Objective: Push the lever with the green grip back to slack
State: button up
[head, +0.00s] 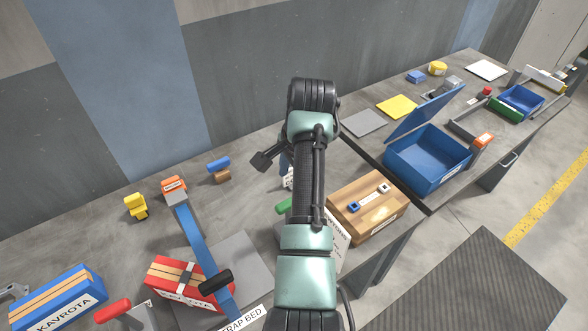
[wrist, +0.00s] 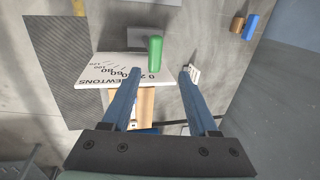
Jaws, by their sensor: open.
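The green grip (wrist: 155,52) of the lever shows in the wrist view, in front of the white scale board (wrist: 105,72) marked NEWTONS. In the head view the grip (head: 283,206) peeks out left of my arm, and part of the board (head: 338,240) shows to the right. My gripper (wrist: 160,70) is open and empty, its two blue fingers apart. In the wrist view the grip appears ahead of the fingertips, between their lines; I cannot tell whether they touch. The lever's shaft is hidden. In the head view my arm covers most of the gripper.
A wooden box (head: 365,222) with a small blue-and-white part stands right of the board. A blue lidded bin (head: 428,160) is farther right. On the left are a strapped red box (head: 190,284), a blue lever arm (head: 200,245) and a blue box (head: 60,296).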

jog(key=shift+v, duration=2)
